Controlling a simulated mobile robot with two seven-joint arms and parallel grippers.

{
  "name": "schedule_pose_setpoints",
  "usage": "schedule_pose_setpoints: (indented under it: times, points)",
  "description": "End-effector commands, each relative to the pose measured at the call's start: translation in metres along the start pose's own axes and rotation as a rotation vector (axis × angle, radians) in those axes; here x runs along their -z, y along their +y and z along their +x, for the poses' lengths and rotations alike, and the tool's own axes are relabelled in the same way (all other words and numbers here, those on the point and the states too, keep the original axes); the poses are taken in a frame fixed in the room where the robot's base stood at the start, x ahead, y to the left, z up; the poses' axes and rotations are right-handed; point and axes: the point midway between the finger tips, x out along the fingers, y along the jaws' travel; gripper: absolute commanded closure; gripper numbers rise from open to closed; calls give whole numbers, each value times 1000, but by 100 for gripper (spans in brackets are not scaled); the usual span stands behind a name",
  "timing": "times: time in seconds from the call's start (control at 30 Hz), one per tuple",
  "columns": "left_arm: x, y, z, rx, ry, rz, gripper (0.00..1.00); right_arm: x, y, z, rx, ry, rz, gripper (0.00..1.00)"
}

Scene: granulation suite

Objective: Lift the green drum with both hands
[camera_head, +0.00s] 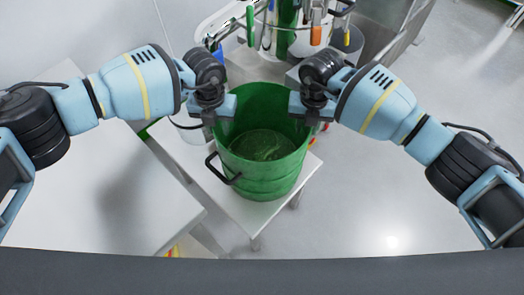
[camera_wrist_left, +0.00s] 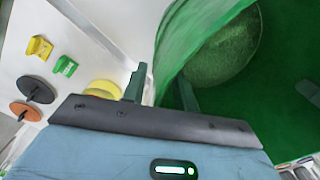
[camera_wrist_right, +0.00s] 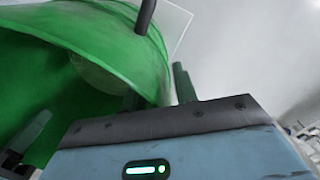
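The green drum (camera_head: 262,178) stands upright and open-topped in the middle of the head view, with green granular material at its bottom. A black handle (camera_head: 223,170) is on its near left side. My left gripper (camera_head: 226,108) is at the drum's left rim; in the left wrist view its fingers (camera_wrist_left: 162,92) stand apart on either side of the drum wall (camera_wrist_left: 182,45). My right gripper (camera_head: 301,106) is at the right rim; in the right wrist view its fingers (camera_wrist_right: 157,92) also straddle the wall (camera_wrist_right: 150,62), with a gap showing.
The drum stands on a small white table (camera_head: 252,217). A larger white table (camera_head: 110,200) lies to the left. Behind the drum is a rack with colored-handled tools (camera_head: 316,25). Open grey floor (camera_head: 400,200) lies to the right.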

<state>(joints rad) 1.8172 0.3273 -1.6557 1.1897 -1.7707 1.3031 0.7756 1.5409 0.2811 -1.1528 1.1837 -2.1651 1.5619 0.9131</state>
Motion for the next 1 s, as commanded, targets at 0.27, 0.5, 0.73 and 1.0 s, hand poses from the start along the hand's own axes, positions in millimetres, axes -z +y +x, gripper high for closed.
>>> schedule_pose_setpoints:
  times: [0.27,0.5,0.73,1.0]
  points:
    - [0,0,4,0,-1,0,71,0,0,4,0,1,-1,71]
    - [0,0,4,0,-1,0,91,0,0,4,0,1,-1,91]
    - [0,0,3,0,-1,0,100,0,0,4,0,1,-1,100]
    - [0,0,3,0,-1,0,100,0,0,3,0,1,-1,100]
